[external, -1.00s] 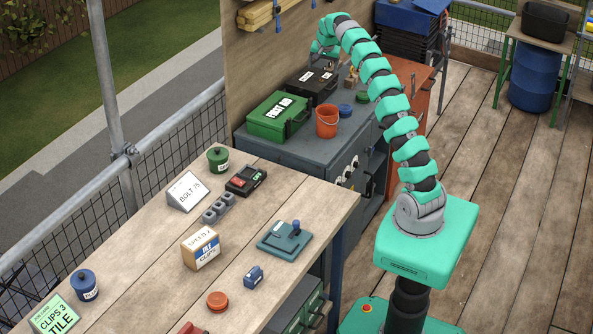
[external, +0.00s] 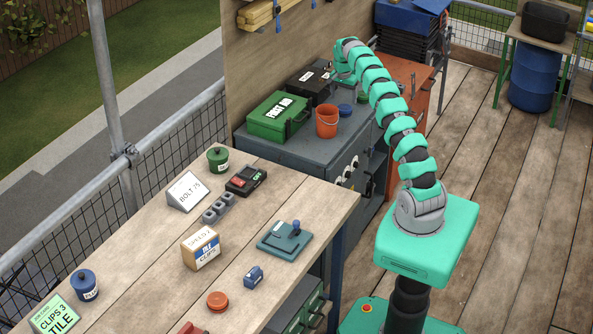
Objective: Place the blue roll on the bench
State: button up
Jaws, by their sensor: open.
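A small round blue item (external: 345,110), which looks like the blue roll, sits on the grey cabinet top right of the orange bucket. My gripper (external: 345,80) is at the far end of my arm, above the back of the cabinet and behind the blue items. It is open and appears empty; its fingers are small and partly hidden. The wooden bench (external: 145,262) fills the foreground.
On the cabinet are a green first aid box (external: 279,116), a black case (external: 310,83) and an orange bucket (external: 327,121). The bench carries a clips box (external: 201,248), a teal plate tool (external: 286,238), a bolt sign (external: 187,192) and tins. Bare wood lies between them.

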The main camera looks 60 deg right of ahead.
aim_at(344, 107)
jog(key=shift+d+f, duration=0.1)
jog(key=shift+f, duration=0.85)
jog(key=shift+s+d+f, duration=0.1)
jog(key=shift+d+f, duration=0.1)
jog(key=shift+f, duration=1.15)
jog(key=shift+d+f, duration=0.15)
jog(key=shift+f, duration=1.15)
jog(key=shift+c, duration=0.3)
jog(key=c, duration=1.1)
jog(key=shift+c, duration=0.2)
jog(key=shift+r, duration=0.1)
jog(key=shift+r, duration=1.75)
jog(key=s+a+r, duration=0.1)
jog(key=s+a, duration=0.9)
jog(key=s, duration=0.1)
jog(key=shift+s+a+r+b, duration=0.2)
jog(key=shift+s+a+b, duration=0.2)
jog(key=shift+b, duration=0.05)
